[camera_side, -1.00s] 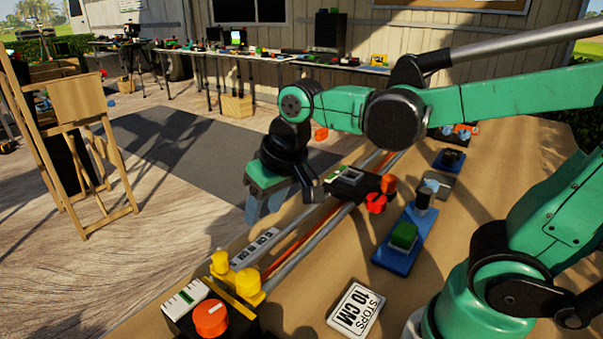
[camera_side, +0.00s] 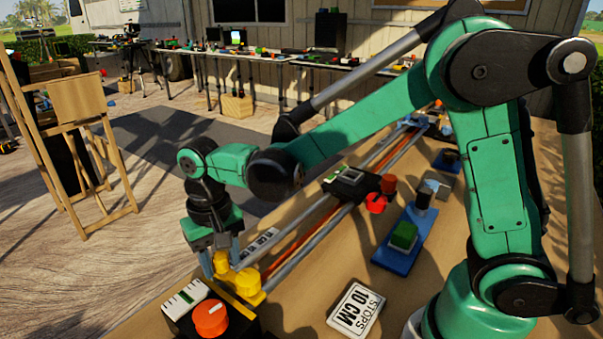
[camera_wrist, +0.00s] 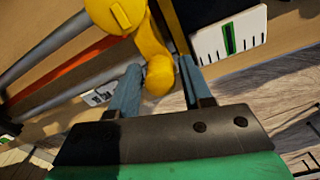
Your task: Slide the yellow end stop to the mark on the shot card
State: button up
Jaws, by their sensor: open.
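The yellow end stop (camera_side: 249,284) sits on the slider rails at the near end, beside a black end block with a red knob (camera_side: 211,318). My gripper (camera_side: 220,262) is low over it with its fingers pointing down. In the wrist view, the open fingers of my gripper (camera_wrist: 160,76) stand on either side of a small rounded knob of the yellow end stop (camera_wrist: 158,72); I cannot tell if either finger touches it. A white card (camera_side: 357,309) reading "STOPS 10 CM" lies on the table. A white printed strip (camera_side: 255,247) lies along the rails.
A black carriage (camera_side: 350,183) with red knobs sits farther up the rails. A white scale plate with a green mark (camera_side: 184,298) is beside the end stop. A blue base with a green block (camera_side: 404,237) stands right of the rails. Bare table surrounds the card.

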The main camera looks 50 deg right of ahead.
jog(key=shift+f, duration=0.2)
grip_shut()
jog(key=d, duration=0.9)
jog(key=shift+d, duration=0.3)
grip_release()
